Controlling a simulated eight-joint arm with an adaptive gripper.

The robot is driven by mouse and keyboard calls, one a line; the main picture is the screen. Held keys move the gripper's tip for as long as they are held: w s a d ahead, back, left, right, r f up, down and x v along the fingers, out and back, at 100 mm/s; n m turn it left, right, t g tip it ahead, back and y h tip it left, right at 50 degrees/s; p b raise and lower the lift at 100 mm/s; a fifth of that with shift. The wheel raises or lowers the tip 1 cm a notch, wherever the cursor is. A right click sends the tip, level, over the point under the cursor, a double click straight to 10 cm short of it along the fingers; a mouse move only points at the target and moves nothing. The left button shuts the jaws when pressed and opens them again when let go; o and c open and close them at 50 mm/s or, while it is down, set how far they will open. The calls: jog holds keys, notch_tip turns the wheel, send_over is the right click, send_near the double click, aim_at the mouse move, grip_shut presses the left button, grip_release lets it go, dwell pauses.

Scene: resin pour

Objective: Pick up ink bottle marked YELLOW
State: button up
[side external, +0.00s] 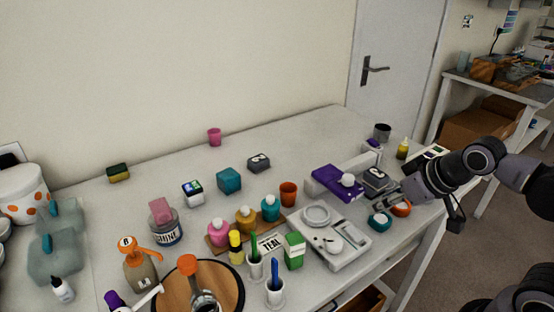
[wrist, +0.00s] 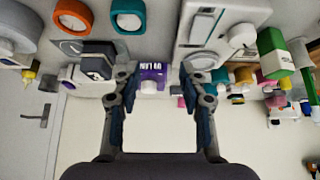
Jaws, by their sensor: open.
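Two yellow bottles show, and I cannot read a YELLOW mark on either. A small dropper bottle with yellow liquid (side external: 403,150) stands at the back right of the table. It appears to be the small yellow bottle at the left edge of the wrist view (wrist: 29,75). My gripper (side external: 383,206) is over the right side of the table, by the teal and orange rings, apart from both bottles. Its fingers are spread and empty in the wrist view (wrist: 157,78).
A purple box (side external: 337,183) and a dark device (side external: 376,181) lie near my gripper. A white scale (side external: 330,238) is to its left. A dark cup (side external: 382,131) stands behind the dropper bottle.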

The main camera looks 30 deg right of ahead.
jog(key=w+d+r+m+g+h, duration=0.1)
jog(key=w+d+r+m+h, duration=0.1)
jog(key=w+d+r+m, duration=0.3)
jog(key=m+g+h, duration=0.2)
jog(key=m+g, duration=0.3)
jog(key=m, duration=0.5)
send_near(404, 143)
jog(key=f, duration=0.2)
jog(key=x, duration=0.2)
jog(key=d+x, duration=0.1)
jog(key=x, duration=0.1)
jog(key=shift+w, duration=0.1)
jog(key=shift+x, duration=3)
grip_shut()
